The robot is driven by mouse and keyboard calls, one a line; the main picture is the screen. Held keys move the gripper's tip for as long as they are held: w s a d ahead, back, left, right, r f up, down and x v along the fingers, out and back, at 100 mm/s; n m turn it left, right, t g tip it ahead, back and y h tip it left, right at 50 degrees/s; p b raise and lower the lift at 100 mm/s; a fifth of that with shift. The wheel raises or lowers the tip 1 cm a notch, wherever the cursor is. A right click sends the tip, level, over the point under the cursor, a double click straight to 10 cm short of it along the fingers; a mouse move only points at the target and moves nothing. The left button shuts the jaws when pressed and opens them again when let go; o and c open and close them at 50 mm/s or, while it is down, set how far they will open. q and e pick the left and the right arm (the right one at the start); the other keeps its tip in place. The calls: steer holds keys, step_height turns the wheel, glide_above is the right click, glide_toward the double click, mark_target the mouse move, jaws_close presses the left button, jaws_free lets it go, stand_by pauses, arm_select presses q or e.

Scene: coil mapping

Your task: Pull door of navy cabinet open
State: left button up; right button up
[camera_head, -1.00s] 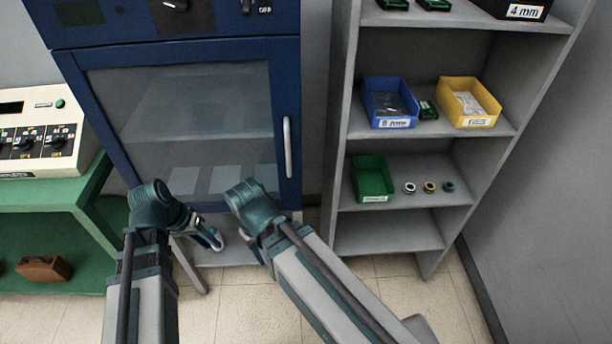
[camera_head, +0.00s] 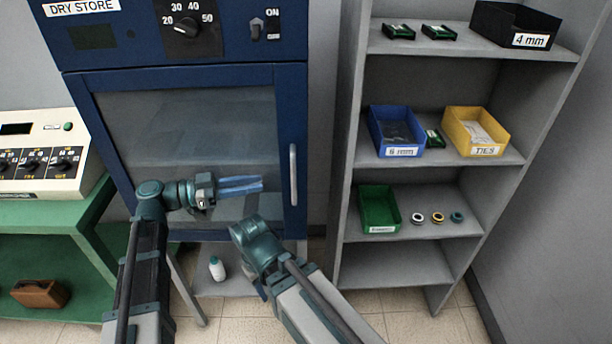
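The navy cabinet (camera_head: 76,110) stands at the back left, with a dry store label. Its glass-panelled door (camera_head: 190,130) is closed. A pale vertical handle (camera_head: 293,175) is on the door's right side. My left gripper (camera_head: 255,184) is in front of the lower glass, fingers pointing right toward the handle and apart from it. The fingers look close together, but I cannot tell whether a gap lies between them. My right arm is bent low in front of the cabinet's lower right. Its gripper is mostly hidden behind its own wrist.
A grey shelf unit (camera_head: 352,150) with bins stands right of the cabinet. A green bench (camera_head: 60,212) bearing a control box (camera_head: 45,160) is at left. A small white bottle (camera_head: 217,268) stands below the cabinet. There is a gap between cabinet and shelves.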

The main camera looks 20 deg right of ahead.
mark_target(306, 176)
arm_select(q)
steer(key=d, duration=0.9)
steer(key=s+d, duration=0.1)
steer(key=d, duration=0.3)
steer(key=shift+d, duration=0.3)
steer(key=shift+c, duration=0.3)
jaws_close()
stand_by(0.6)
